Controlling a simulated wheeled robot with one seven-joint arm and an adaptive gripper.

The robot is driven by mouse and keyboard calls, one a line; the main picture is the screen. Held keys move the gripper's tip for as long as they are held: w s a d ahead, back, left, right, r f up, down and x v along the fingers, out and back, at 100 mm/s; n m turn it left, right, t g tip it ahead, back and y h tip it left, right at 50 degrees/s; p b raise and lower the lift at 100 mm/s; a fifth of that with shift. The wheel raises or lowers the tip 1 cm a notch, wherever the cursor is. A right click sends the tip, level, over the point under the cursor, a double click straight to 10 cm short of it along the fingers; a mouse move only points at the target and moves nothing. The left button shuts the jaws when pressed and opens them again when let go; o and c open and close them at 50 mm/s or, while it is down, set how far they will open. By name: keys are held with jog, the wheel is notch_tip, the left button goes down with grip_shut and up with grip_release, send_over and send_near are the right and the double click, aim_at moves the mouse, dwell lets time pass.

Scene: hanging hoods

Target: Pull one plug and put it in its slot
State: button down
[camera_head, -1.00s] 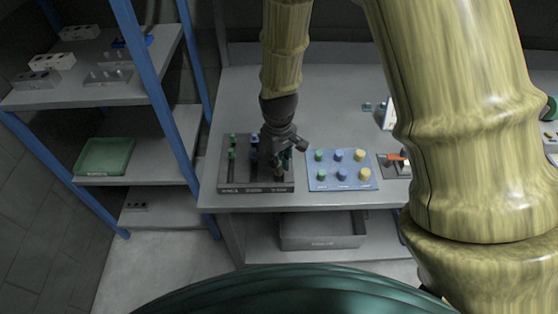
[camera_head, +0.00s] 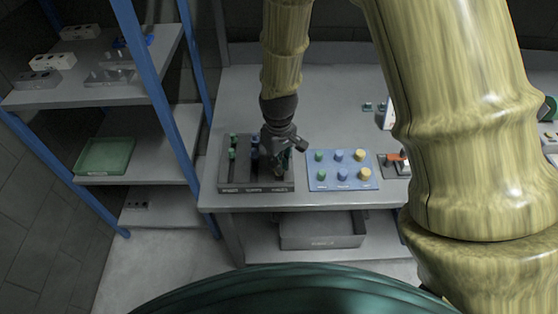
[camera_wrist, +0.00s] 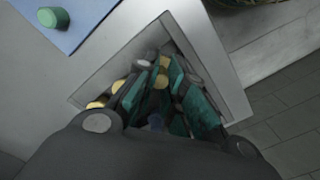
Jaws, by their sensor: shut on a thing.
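A dark rack (camera_head: 232,176) with three labelled lanes stands at the table's left front. Green plugs (camera_head: 232,154) sit in its left lane and a blue plug (camera_head: 255,140) in the middle lane. My gripper (camera_head: 284,160) points down over the right lane and hides much of it. In the wrist view, my gripper (camera_wrist: 166,76) is shut on a plug between its green-padded fingers, low at the rack. Yellow pieces (camera_wrist: 162,81) show between and beside the fingers; which one is held is hard to tell. A blue board (camera_head: 341,184) right of the rack bears green, blue and yellow plugs.
A grey bin (camera_head: 322,232) stands on the shelf below the table. Blue-posted shelves (camera_head: 150,85) at the left hold grey blocks and a green tray (camera_head: 105,156). Small items (camera_head: 398,165) lie right of the board. The tabletop behind the rack is mostly clear.

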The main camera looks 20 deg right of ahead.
jog(key=shift+f+b, duration=0.35)
jog(key=shift+f, duration=0.5)
dwell(0.8)
jog(key=c, duration=1.4)
grip_release()
jog(key=shift+c, duration=0.2)
jog(key=shift+r, duration=0.1)
notch_tip(320, 180, up, 12)
